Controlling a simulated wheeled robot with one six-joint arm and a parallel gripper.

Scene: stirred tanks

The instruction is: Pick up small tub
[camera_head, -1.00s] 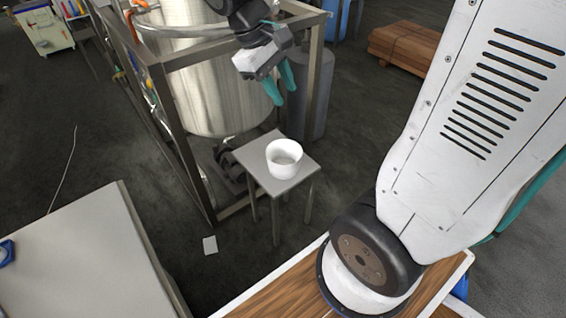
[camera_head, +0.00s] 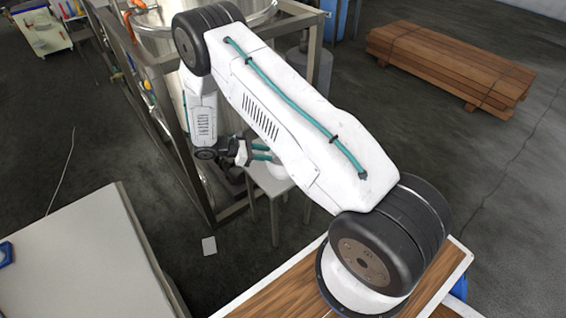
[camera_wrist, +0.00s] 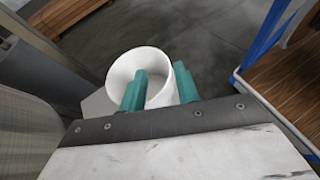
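The small tub (camera_wrist: 122,70) is a white, round, open-topped tub. In the wrist view it is just ahead of my gripper (camera_wrist: 160,90). The two teal fingers are apart, one overlapping the tub's opening and the other at its right side, with part of the tub showing between them. I cannot tell whether the fingers touch it. In the head view the tub (camera_head: 268,172) is mostly hidden behind my arm and fingers, on a small grey stool (camera_head: 268,190). My gripper (camera_head: 262,152) reaches over it from the left.
A large steel tank (camera_head: 228,118) in a metal frame (camera_head: 178,135) stands close behind the stool. A wooden plank stack (camera_head: 450,65) lies at the back right. A pale table (camera_head: 80,255) is at the lower left. Dark open floor lies to the right.

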